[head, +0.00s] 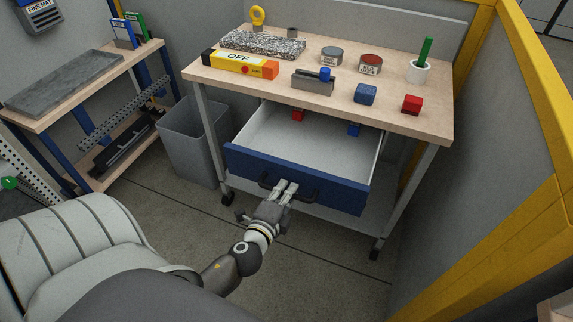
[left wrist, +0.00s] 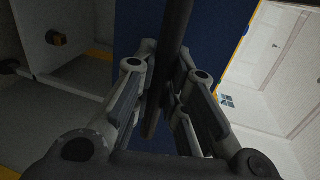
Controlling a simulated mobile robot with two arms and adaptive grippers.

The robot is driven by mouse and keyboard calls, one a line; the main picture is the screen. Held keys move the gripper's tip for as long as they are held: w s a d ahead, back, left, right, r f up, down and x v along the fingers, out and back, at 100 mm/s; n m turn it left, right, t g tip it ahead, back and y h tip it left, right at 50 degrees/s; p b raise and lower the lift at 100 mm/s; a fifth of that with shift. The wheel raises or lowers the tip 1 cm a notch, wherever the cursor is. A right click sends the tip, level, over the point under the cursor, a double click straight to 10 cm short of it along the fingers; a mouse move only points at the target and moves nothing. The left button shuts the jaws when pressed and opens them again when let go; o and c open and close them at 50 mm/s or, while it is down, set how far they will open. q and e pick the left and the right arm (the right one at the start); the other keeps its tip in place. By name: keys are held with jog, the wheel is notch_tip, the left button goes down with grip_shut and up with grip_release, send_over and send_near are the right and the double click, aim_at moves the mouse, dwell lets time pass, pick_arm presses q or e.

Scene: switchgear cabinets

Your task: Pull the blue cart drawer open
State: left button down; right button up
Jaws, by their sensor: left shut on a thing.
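The blue cart drawer (head: 335,186) is pulled well out from under the wooden cart top, and its pale inside shows. Its dark bar handle (head: 305,197) runs along the front. My left gripper (head: 286,188) is at the handle, with its fingers closed around the bar. In the left wrist view the dark handle (left wrist: 172,60) passes between the two fingers, with the blue drawer front (left wrist: 215,45) behind it. A red block (head: 298,115) and a blue block (head: 353,130) show at the back of the drawer. My right gripper is not in view.
The cart top (head: 290,92) carries an orange and yellow box (head: 238,64), tins, blocks and a white cup (head: 419,71). A grey bin (head: 190,140) stands left of the cart. A yellow-framed wall (head: 480,150) is close on the right. Bare floor lies in front of the drawer.

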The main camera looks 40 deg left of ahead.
pick_arm(q)
jog(key=c, duration=1.5)
grip_release()
jog(key=shift+o, duration=0.2)
jog(key=v, duration=1.2)
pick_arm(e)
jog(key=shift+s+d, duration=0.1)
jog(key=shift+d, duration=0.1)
pick_arm(q)
jog(key=shift+a, duration=0.1)
